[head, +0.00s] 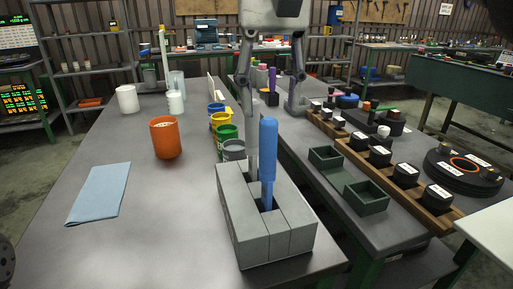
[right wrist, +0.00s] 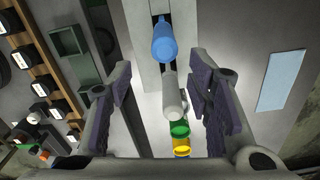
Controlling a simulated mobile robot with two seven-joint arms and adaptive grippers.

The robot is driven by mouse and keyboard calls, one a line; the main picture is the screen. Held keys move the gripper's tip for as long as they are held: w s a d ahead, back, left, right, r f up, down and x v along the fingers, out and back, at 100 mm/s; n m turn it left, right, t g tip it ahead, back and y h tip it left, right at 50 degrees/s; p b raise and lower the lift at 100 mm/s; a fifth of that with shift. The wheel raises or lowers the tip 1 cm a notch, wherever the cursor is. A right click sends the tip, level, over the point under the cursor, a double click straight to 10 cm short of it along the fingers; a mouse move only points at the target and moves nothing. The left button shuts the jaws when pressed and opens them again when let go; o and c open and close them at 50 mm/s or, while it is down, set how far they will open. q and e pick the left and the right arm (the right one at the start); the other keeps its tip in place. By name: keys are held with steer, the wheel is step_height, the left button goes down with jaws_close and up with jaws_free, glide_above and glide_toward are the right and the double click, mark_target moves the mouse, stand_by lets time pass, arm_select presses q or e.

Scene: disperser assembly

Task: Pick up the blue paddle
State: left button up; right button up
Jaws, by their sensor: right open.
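The blue paddle (head: 268,165) stands upright in a slot of the grey block holder (head: 275,248) near the table's front. A grey paddle (head: 251,130) stands in the holder just behind it. My right gripper (head: 268,95) is open and empty, with its fingers pointing down behind and above the blue paddle. In the right wrist view the blue paddle (right wrist: 164,42) lies ahead of the fingertips, apart from both fingers. The grey paddle (right wrist: 173,95) shows between the open fingers (right wrist: 162,85). The blue paddle's lower end is hidden in the slot. My left gripper is not in view.
Several paint cans, one green (head: 227,137), stand in a row behind the holder. An orange cup (head: 165,137) and a blue cloth (head: 100,193) are on the left. Dark green trays (head: 366,197) and a wooden rack (head: 437,208) of black weights are on the right.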

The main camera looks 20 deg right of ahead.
mark_target(274, 121)
steer(key=f, duration=0.1)
steer(key=s+f, duration=0.1)
steer(key=f, duration=0.1)
steer(key=shift+s+f, duration=0.3)
steer(key=shift+f, duration=0.05)
steer(key=f, duration=0.6)
steer(key=shift+w+a+f, duration=0.1)
steer(key=shift+a+f, duration=0.2)
steer(key=shift+f, duration=0.1)
jaws_close()
